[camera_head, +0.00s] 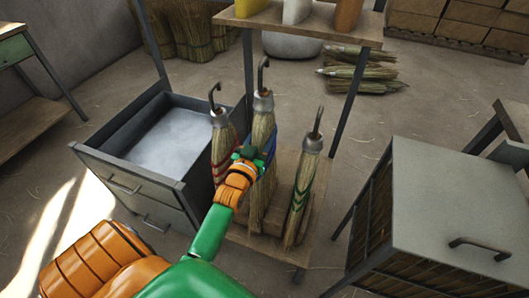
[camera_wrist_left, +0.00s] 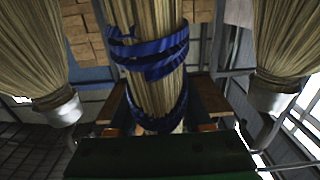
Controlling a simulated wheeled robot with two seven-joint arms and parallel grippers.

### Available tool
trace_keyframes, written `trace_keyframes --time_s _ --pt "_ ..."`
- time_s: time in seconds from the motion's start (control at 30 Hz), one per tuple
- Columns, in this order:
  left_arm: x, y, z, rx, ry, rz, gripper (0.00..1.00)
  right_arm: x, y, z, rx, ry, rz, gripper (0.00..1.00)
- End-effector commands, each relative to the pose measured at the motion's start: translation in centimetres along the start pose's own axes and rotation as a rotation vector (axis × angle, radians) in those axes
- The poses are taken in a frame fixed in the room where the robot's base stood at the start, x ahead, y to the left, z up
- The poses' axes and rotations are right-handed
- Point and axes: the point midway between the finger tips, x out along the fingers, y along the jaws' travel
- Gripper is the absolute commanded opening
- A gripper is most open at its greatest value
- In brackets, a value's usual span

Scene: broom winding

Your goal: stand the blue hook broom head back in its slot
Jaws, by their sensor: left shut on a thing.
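The blue hook broom head (camera_head: 263,128) is the middle of three on the wooden stand (camera_head: 284,165). It is nearly upright, with its dark hook at the top and its blue bands partly hidden by my gripper. My left gripper (camera_head: 250,156) is shut on it around mid-height. In the left wrist view the blue-banded bristles (camera_wrist_left: 152,55) stand in front of the gripper (camera_wrist_left: 158,135). Its lower bristle end is near the stand's lower shelf; I cannot tell whether it touches or sits in a slot. My right gripper is not in view.
A red-banded broom head (camera_head: 221,135) stands close on the left and a green-banded one (camera_head: 305,175) on the right. An upper shelf (camera_head: 300,27) is behind. An open drawer (camera_head: 120,181) is at left, a grey cabinet (camera_head: 450,200) at right.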

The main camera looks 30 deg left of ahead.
Motion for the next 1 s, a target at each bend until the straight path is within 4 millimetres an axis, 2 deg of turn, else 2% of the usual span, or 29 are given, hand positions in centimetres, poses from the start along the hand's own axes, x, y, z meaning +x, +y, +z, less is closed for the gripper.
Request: trace_keyframes --time_s 0.1,0.27,0.63,0.67,0.77,1.0 --pt "0.0 0.0 2.2 0.0 0.001 0.0 0.0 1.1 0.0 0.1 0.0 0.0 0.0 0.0" --pt "0.0 0.0 4.4 0.0 0.002 0.0 0.0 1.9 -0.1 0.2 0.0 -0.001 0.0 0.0" --pt "0.0 0.0 4.8 0.0 0.004 0.0 0.0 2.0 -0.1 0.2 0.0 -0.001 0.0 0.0" --pt "0.0 0.0 4.8 0.0 0.001 0.0 0.52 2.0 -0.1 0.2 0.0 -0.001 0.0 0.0" --pt "0.0 0.0 4.8 0.0 0.001 0.0 0.79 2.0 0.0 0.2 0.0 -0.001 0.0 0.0" --pt "0.0 0.0 4.8 0.0 0.001 0.0 0.79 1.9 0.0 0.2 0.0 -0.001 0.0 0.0"
